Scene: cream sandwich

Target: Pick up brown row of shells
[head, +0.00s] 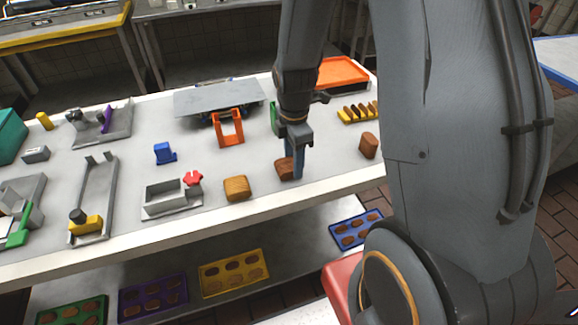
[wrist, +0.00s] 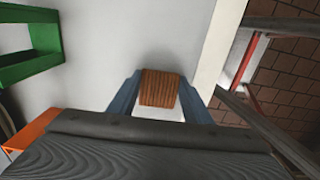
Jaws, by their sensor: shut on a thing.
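The brown row of shells (wrist: 160,88) is a ribbed brown block between the two blue fingers of my gripper (wrist: 160,95) in the wrist view. In the head view my gripper (head: 291,163) points down near the table's front edge, and the brown row (head: 284,169) shows at its fingers, partly hidden by them. The gripper is shut on the row. The row is at or just above the white table top (head: 330,172); I cannot tell whether it touches.
A lighter brown block (head: 237,188) stands left of my gripper, and another brown block (head: 369,145) stands to the right. An orange stand (head: 229,130) and a yellow rack of brown pieces (head: 358,113) are farther back. Shell trays (head: 233,273) lie on the lower shelf.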

